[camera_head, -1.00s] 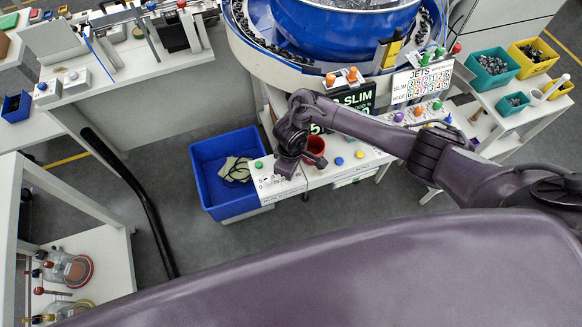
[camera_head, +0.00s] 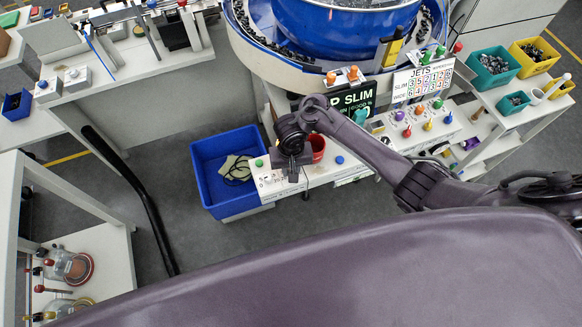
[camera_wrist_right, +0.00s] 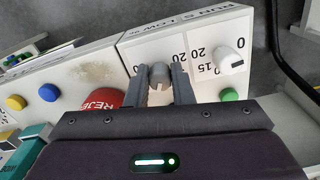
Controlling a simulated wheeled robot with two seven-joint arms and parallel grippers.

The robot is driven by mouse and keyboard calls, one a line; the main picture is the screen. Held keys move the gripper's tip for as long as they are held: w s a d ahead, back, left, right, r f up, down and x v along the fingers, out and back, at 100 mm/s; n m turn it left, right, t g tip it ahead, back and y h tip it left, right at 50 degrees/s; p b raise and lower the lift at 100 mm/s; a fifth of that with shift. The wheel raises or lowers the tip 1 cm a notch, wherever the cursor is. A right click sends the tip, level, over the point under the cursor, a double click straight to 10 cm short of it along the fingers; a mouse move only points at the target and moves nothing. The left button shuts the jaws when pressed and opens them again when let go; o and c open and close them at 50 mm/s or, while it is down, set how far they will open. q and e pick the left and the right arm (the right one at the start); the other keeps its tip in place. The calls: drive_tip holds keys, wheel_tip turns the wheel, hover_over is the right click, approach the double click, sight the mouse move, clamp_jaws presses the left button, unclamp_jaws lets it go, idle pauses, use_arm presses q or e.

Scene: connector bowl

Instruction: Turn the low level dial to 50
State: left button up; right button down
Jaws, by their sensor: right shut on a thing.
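My right gripper (camera_wrist_right: 160,85) is shut on a grey dial (camera_wrist_right: 159,75) on the white control panel (camera_wrist_right: 190,32), with one finger on each side of it. Numbers such as 20 are printed upside down around the dial, and upside-down lettering on the panel edge seems to include LOW. I cannot read the dial's setting. A second, white dial (camera_wrist_right: 230,60) stands beside it, with 0 and 15 near it. In the head view my right gripper (camera_head: 292,176) points down at the panel's left end and hides the grey dial. My left gripper is not in view.
A green button (camera_wrist_right: 229,95) is near the white dial. A blue bin (camera_head: 222,175) stands left of the panel. The blue bowl feeder (camera_head: 345,40) is behind.

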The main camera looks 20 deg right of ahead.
drive_tip(key=shift+w+r+m, duration=0.15)
drive_tip(key=shift+m, duration=2.15)
drive_tip(key=c, duration=1.3)
unclamp_jaws()
drive_tip(key=shift+o, duration=0.2)
drive_tip(key=shift+a+r, duration=0.15)
drive_tip(key=shift+r, duration=0.3)
wheel_tip(320, 180, up, 5)
drive_tip(key=shift+r, duration=0.85)
